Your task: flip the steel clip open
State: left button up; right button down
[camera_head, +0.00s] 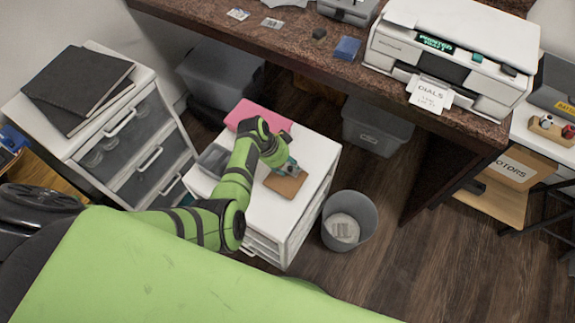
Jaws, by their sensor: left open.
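My left arm reaches in over a small white drawer cabinet (308,160). My left gripper (291,167), open, is low over the cabinet top, at a brown board (287,186). A small teal part shows at the gripper's tip; I cannot tell whether it belongs to the gripper or to something on the board. I cannot make out the steel clip; it is too small or hidden by my gripper. My right gripper is not in view.
A pink item (258,113) lies behind the board, and a grey tray (212,161) sits left of it on the cabinet. A grey bin (364,243) stands on the floor to the right. A desk with a printer (450,52) runs behind.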

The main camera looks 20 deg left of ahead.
aim_at(293, 171)
pick_arm(q)
jog(key=shift+w+d+f, duration=0.1)
jog(key=shift+d+f, duration=0.05)
jog(key=shift+f, duration=0.15)
grip_shut()
jog(key=shift+w+g+b, duration=0.45)
jog(key=shift+g+b, duration=0.45)
jog(key=shift+b, duration=0.05)
jog(key=g+b, duration=0.1)
jog(key=b, duration=0.3)
jog(key=w+g+b, duration=0.1)
jog(key=g+b, duration=0.1)
jog(key=b, duration=0.2)
jog(key=n+g+y+b, duration=0.1)
jog(key=b, duration=0.4)
jog(key=shift+w+d+r+g, duration=0.1)
jog(key=shift+w+d+g, duration=0.2)
jog(key=shift+w, duration=0.1)
jog(key=shift+r+b, duration=0.2)
jog(key=shift+b, duration=0.45)
